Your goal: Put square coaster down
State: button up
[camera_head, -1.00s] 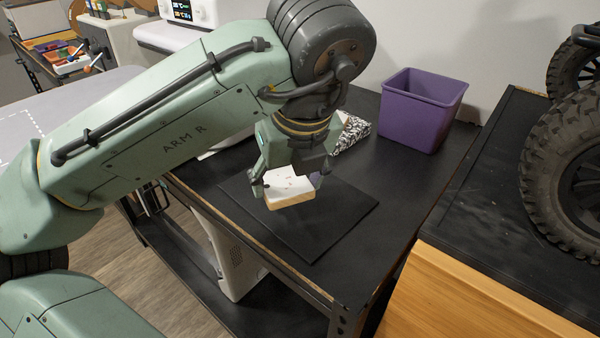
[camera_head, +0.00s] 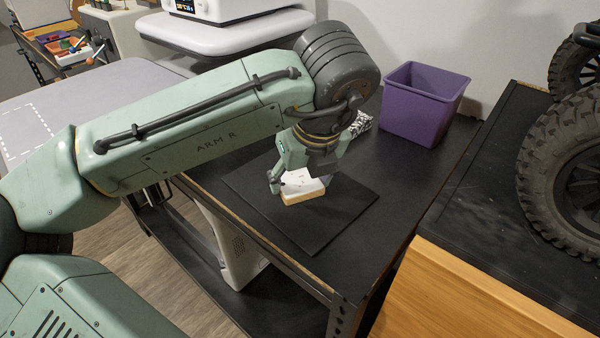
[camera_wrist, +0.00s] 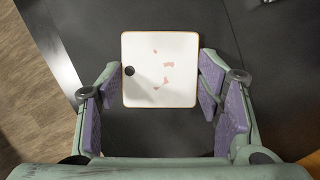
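The square coaster (camera_head: 303,186) has a white top with faint pink marks and a light wooden edge. In the wrist view, the coaster (camera_wrist: 160,75) lies flat between the two fingertips, with a small dark round spot near its left edge. The gripper hides part of the coaster's far side.
The mat lies on a black table (camera_head: 400,170). A purple bin (camera_head: 424,105) stands at the back right. A black-and-white patterned object (camera_head: 361,125) sits behind my gripper, partly hidden. A wooden cabinet with large tyres (camera_head: 570,180) is at the right.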

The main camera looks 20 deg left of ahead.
jog(key=o, duration=0.4)
jog(key=shift+o, duration=0.2)
jog(key=shift+r, duration=0.25)
jog(key=v, duration=1.2)
jog(key=shift+b, duration=0.35)
